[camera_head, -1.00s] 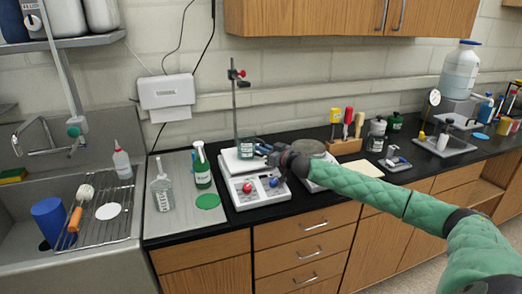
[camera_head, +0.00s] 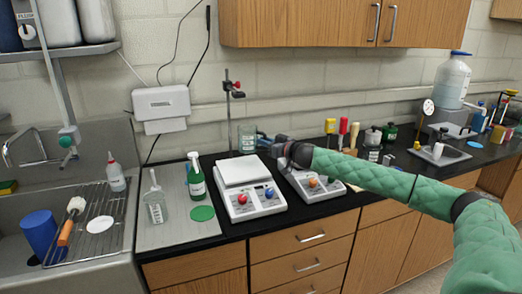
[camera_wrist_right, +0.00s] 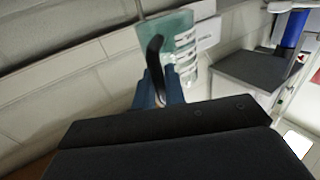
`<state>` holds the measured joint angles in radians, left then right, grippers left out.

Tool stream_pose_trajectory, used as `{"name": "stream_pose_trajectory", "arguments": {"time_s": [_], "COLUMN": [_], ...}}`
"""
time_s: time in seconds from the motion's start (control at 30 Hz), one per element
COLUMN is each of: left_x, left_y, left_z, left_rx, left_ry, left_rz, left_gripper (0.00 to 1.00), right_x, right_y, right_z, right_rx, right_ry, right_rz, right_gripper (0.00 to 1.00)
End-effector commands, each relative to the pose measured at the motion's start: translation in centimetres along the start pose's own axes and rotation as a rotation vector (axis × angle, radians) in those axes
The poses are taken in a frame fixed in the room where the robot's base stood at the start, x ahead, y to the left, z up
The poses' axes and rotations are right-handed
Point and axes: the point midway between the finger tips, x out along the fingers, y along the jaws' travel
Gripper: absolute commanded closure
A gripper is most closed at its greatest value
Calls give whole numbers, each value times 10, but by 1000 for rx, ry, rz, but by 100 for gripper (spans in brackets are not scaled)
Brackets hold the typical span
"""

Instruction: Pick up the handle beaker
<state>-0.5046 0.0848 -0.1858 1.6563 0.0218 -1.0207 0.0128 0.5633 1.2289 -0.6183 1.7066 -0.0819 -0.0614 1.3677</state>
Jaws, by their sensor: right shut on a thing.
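The handle beaker (camera_head: 247,139) is a clear, greenish glass with white markings. It is held up in the air above the back of the left hot plate (camera_head: 240,173), near the stand rod. In the right wrist view the beaker (camera_wrist_right: 181,45) shows close, with its dark handle (camera_wrist_right: 155,62) between the blue fingers. My right gripper (camera_head: 264,141) comes from the right and is shut on the handle; it also shows in the right wrist view (camera_wrist_right: 158,92). My left gripper is not in view.
A second hot plate (camera_head: 312,181) stands to the right, below my right arm. A rod stand (camera_head: 229,115) rises behind the left plate. A green-labelled bottle (camera_head: 195,178) and a flask (camera_head: 156,204) stand at left, near the sink (camera_head: 98,266).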

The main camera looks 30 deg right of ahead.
Motion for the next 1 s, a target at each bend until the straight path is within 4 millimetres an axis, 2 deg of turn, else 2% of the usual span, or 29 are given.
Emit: {"name": "stream_pose_trajectory", "arguments": {"time_s": [0.27,0.47,1.0], "left_x": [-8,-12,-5], "left_y": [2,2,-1], "left_z": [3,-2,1], "left_rx": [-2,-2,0], "left_ry": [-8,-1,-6], "left_rz": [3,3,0], "left_gripper": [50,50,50], "right_x": [1,2,4], "right_y": [23,37,66], "right_z": [-15,-24,-42], "right_rx": [-2,-1,0], "right_ry": [2,2,2], "right_rz": [1,1,0], "right_gripper": [100,100,100]}}
